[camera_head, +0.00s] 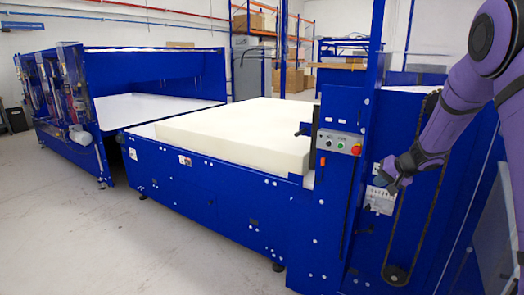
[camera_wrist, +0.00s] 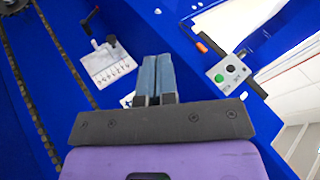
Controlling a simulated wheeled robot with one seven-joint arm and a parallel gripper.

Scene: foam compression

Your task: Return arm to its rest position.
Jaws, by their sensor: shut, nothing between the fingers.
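My gripper (camera_wrist: 156,80) shows in the wrist view with its two blue-grey fingers together and nothing between them. In the head view my purple arm comes in from the upper right, and my gripper (camera_head: 385,181) is at its lower end, in front of the blue machine's right end panel (camera_head: 419,215). It is right of the control box and close to a white label plate (camera_head: 379,200). I cannot tell whether it touches the panel.
A control box (camera_head: 338,143) with buttons and a red knob is on the blue post; it also shows in the wrist view (camera_wrist: 229,73). A cream foam block (camera_head: 235,130) lies on the machine bed. A chain (camera_head: 410,190) runs down the panel. Floor (camera_head: 90,235) at left is clear.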

